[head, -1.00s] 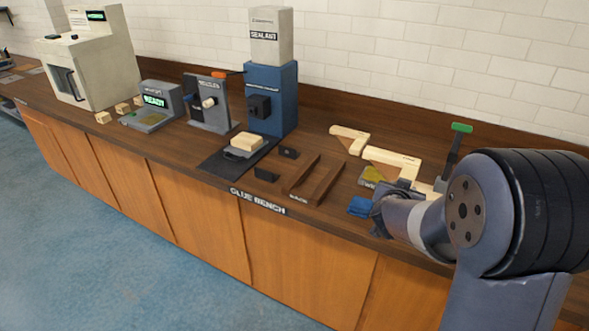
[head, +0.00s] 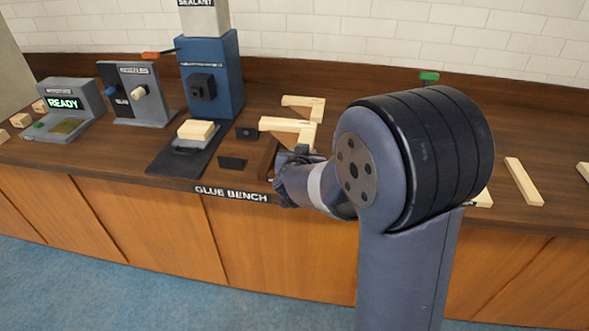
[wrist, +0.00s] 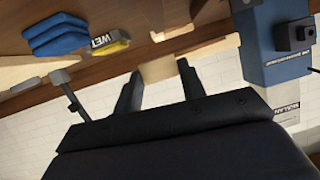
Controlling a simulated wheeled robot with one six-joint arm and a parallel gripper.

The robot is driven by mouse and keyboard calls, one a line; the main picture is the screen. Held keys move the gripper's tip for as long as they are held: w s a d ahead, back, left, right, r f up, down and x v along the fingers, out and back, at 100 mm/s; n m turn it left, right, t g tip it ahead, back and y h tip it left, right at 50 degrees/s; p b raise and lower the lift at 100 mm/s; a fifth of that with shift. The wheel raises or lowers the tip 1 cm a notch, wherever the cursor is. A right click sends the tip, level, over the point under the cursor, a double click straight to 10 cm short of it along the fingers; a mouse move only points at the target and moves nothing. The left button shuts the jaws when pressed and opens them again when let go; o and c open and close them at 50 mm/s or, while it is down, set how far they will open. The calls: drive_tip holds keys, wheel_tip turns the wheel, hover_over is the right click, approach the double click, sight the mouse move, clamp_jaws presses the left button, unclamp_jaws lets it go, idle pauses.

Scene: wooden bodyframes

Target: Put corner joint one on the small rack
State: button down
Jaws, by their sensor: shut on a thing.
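A pale L-shaped wooden corner joint (head: 282,125) is at my gripper (head: 303,150) in the head view. The wrist view shows a pale wood end (wrist: 158,68) between the fingers of my gripper (wrist: 156,75), which are shut on it. Which number the joint has cannot be read. A dark brown wooden rack (head: 265,160), seemingly the small rack, stands near the bench's front edge, just left of and below the joint in the picture. My arm hides its right part. Whether joint and rack touch is unclear. A second L-shaped joint (head: 302,103) lies behind on the bench.
Left of the rack are two small black blocks (head: 232,162), a dark mat (head: 163,166) with a pale block (head: 197,130), and a tall blue dispenser (head: 210,75). Loose wood strips (head: 523,182) lie right. Blue cloths (wrist: 62,35) and a yellow-black pad (wrist: 110,42) show in the wrist view.

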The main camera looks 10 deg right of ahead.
drive_tip(key=shift+f+b, duration=0.7)
drive_tip(key=shift+f, duration=2.05)
drive_tip(key=shift+f, duration=0.2)
drive_tip(key=c, duration=0.9)
unclamp_jaws()
drive_tip(key=shift+o, duration=0.2)
drive_tip(key=shift+r, duration=0.1)
drive_tip(key=shift+s+r, duration=0.15)
drive_tip(key=shift+r, duration=0.05)
drive_tip(key=p+v, duration=0.1)
drive_tip(key=v, duration=1)
drive_tip(key=shift+s+p, duration=0.3)
drive_tip(key=shift+s, duration=0.05)
